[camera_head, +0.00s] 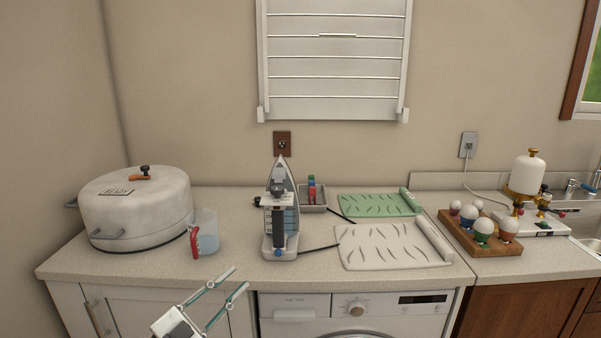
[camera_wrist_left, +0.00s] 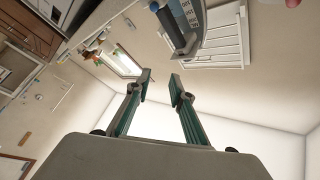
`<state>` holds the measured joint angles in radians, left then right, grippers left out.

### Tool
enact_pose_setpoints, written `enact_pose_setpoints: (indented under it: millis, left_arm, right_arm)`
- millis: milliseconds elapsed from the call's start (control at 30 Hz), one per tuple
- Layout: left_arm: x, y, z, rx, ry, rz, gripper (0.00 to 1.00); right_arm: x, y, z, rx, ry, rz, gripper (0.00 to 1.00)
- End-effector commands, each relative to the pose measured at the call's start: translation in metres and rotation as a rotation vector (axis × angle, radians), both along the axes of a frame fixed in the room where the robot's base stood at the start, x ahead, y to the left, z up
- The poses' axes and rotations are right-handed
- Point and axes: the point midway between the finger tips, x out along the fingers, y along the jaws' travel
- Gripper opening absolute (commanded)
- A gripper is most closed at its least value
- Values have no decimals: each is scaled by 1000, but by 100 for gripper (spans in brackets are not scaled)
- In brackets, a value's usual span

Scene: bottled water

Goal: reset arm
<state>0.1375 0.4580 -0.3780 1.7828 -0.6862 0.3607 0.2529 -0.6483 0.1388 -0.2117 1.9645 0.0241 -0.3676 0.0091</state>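My left gripper (camera_head: 239,277) is in front of the counter's front edge, low in the head view. Its two thin fingers are apart with nothing between them. The left wrist view also shows the left gripper (camera_wrist_left: 160,84) open and empty. A clear cup (camera_head: 208,236) with bluish liquid and a red handle stands on the counter, beyond the gripper and slightly left. An iron (camera_head: 280,222) stands upright on the counter beyond the gripper to the right; part of it shows in the wrist view (camera_wrist_left: 182,25). My right gripper is out of view.
A large white pot (camera_head: 137,210) stands at the left of the counter (camera_head: 160,266). White (camera_head: 385,246) and green (camera_head: 375,205) mats lie right of the iron. A wooden egg tray (camera_head: 462,235) is farther right. A washing machine (camera_head: 325,310) is below.

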Motion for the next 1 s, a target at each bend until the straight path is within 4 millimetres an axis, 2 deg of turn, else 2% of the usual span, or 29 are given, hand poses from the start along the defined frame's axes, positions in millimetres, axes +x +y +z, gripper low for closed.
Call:
enact_pose_setpoints:
  millis: [33,167,267,400,500,600,700,800,1000]
  left_arm:
    - [-10,4,-29,-43,77,48,22]
    - [-38,19,-99,-122,275,180,22]
    - [-70,30,-157,-164,444,278,22]
    - [-127,43,-233,-195,680,394,22]
    - [-172,47,-276,-204,831,456,22]
    - [-210,49,-307,-206,949,496,22]
    - [-237,50,-325,-204,1028,520,22]
    - [-251,50,-334,-203,1069,532,22]
    - [-255,50,-336,-202,1079,534,22]
  right_arm:
    - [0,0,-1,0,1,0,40]
    - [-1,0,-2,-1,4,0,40]
    - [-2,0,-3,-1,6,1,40]
    - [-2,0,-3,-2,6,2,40]
    - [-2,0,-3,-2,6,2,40]
    - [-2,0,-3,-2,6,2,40]
    - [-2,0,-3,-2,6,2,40]
    - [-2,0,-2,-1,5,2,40]
    - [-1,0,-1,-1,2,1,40]
